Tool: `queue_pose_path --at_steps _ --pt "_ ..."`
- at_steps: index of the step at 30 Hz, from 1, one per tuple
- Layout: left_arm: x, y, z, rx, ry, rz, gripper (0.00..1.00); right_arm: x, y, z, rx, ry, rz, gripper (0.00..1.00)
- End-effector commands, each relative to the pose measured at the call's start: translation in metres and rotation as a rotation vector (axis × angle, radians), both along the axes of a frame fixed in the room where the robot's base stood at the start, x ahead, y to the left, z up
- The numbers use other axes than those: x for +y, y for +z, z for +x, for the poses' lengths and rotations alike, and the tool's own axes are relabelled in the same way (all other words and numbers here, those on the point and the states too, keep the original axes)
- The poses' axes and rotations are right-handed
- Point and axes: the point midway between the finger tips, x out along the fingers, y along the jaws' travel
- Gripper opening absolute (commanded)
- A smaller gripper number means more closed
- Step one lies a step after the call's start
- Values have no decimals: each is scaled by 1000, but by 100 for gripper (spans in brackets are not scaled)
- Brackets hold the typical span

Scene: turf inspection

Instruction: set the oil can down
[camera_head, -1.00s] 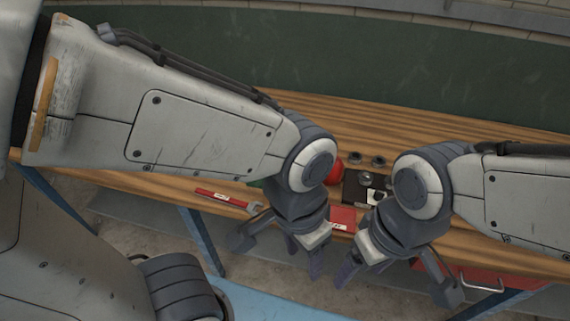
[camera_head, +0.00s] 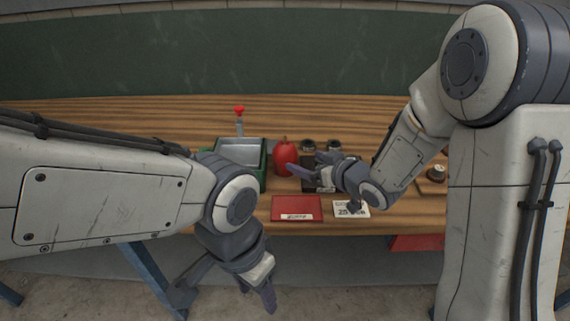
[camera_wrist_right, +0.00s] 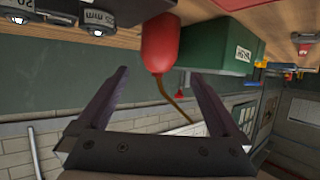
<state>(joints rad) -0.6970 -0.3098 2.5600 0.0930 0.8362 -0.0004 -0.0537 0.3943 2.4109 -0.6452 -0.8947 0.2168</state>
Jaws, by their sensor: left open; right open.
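The red oil can (camera_head: 285,158) stands upright on the wooden bench (camera_head: 350,108), beside a green box. My right gripper (camera_head: 304,162) is open at the can's right side, its fingers pointing toward it. In the right wrist view, which is upside down, the can's red body (camera_wrist_right: 160,45) and thin brass spout show between and beyond the open fingers (camera_wrist_right: 160,74). I cannot tell whether a finger touches it. My left gripper (camera_head: 225,295) is open and empty, hanging low in front of the bench edge.
The green box (camera_head: 257,184) with a grey tray and red-knobbed lever stands left of the can. A dark plate (camera_head: 314,186) with round pieces is to the right. A red panel (camera_head: 296,207) and white card (camera_head: 351,209) lie at the front. The bench behind is clear.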

Motion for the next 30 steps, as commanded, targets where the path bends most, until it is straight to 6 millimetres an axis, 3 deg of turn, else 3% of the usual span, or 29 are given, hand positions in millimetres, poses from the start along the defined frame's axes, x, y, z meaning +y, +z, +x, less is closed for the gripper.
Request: queue_pose_path --at_steps 6,14,21,30 --pt "0 2 0 -1 0 -1 56 19 -13 26 -2 5 2 100" --pt "0 4 0 0 0 0 56 29 -22 43 0 3 2 100" --pt "0 9 0 0 0 0 56 45 -37 70 -2 3 2 100" --pt "0 9 0 0 0 0 56 48 -40 75 -2 1 2 100"
